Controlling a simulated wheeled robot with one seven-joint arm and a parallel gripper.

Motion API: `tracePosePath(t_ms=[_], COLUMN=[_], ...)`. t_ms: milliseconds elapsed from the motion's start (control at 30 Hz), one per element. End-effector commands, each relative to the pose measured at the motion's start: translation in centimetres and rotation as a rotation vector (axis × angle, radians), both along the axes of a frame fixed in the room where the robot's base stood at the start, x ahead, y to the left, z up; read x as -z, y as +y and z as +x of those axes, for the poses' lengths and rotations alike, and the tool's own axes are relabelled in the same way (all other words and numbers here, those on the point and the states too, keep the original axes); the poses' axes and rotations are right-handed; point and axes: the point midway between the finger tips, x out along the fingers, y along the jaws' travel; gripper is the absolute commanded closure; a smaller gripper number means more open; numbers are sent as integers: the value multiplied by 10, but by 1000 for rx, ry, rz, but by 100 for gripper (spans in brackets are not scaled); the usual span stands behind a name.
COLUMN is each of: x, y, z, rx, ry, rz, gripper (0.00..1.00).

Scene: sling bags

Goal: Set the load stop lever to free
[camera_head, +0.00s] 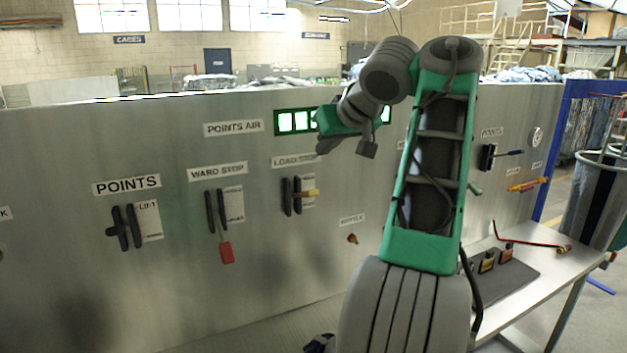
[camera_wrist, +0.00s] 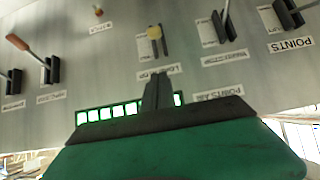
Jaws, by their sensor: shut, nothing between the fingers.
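The load stop lever has a yellow handle (camera_head: 311,193) that points right and toward me from two dark upright side plates (camera_head: 291,197). Its white label (camera_head: 295,160) is above it, partly hidden by my gripper. In the upside-down wrist view the yellow knob (camera_wrist: 155,33) is seen nearly end-on, with the label (camera_wrist: 159,72) between it and my fingers. A white position plate (camera_head: 308,186) stands beside the lever; I cannot read its words. My gripper (camera_wrist: 157,80) is shut and empty, apart from the lever, above it near the lit green-framed windows (camera_wrist: 110,112).
The ward stop lever's red handle (camera_head: 227,252) hangs down to the left, with a black points lever (camera_head: 125,228) farther left. A small orange knob (camera_head: 352,239) is low on the panel. A bench (camera_head: 560,265) with tools stands at right. Space before the load stop lever looks clear.

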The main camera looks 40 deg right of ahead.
Motion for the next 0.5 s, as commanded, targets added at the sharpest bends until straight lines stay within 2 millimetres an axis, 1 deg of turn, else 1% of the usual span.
tracePosePath(t_ms=[167,233,300,500], x=[9,18,33,60], y=[-1,-3,-8,-18], z=[12,20,34,66], rx=[-3,-2,-5,-4], ry=[-2,1,0,0], rz=[3,4,3,2], gripper=[100,100,100,100])
